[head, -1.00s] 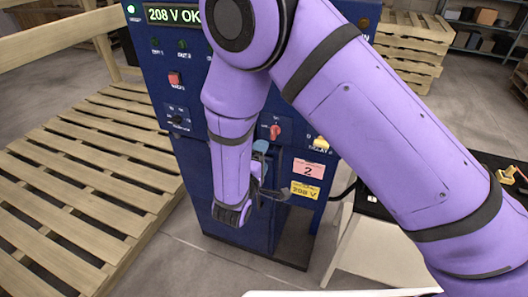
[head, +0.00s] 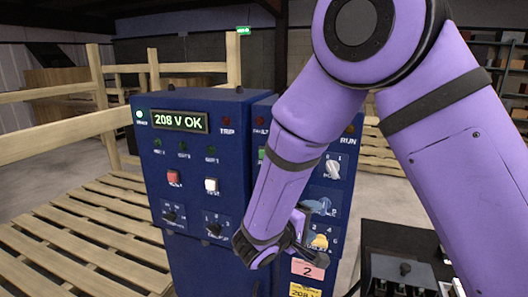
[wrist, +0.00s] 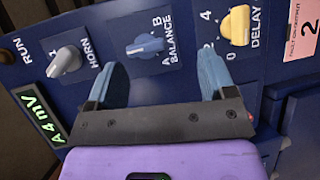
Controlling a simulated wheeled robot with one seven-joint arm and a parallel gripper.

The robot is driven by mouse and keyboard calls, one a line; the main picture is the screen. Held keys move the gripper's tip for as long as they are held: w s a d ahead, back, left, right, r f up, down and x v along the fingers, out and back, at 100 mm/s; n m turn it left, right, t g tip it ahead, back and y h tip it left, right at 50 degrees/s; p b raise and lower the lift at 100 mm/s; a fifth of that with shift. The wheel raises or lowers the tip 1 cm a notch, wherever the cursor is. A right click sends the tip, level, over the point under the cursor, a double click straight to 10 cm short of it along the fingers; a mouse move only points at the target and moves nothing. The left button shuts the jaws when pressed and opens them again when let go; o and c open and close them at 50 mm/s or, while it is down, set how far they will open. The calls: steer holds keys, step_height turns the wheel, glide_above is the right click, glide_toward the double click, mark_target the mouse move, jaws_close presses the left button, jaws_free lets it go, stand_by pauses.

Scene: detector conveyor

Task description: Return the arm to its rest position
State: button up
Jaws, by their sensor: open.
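My gripper shows in the wrist view (wrist: 162,75) with two blue fingers spread wide and nothing between them. It is in front of the blue control cabinet (head: 190,245), near the BALANCE knob (wrist: 146,46). Whether the fingertips touch the panel I cannot tell. In the head view my purple arm is bent, its forearm slanting down across the panel and partly hiding the gripper. The arm also covers part of the right-hand controls.
The cabinet carries a green display (head: 180,121) reading 208 V OK, a HORN knob (wrist: 66,60) and a yellow DELAY knob (wrist: 236,25). A wooden pallet (head: 90,235) lies at left. A black table (head: 385,237) with a switch box (head: 402,275) stands at right.

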steer(key=s+d+r+m+g+y, duration=0.2)
steer(key=s+d+r+m+g, duration=0.15)
steer(key=s+d+r, duration=0.35)
steer(key=s+d+r+m+g+y, duration=0.1)
steer(key=s+d+r+m+g, duration=0.3)
steer(key=d, duration=0.6)
steer(key=s+d+r+t+y, duration=0.1)
steer(key=s+r+y, duration=0.3)
steer(key=s, duration=0.3)
steer(key=s+d+r+m+t+y, duration=0.1)
steer(key=s+r+y, duration=0.4)
steer(key=s, duration=0.2)
steer(key=shift+s, duration=0.25)
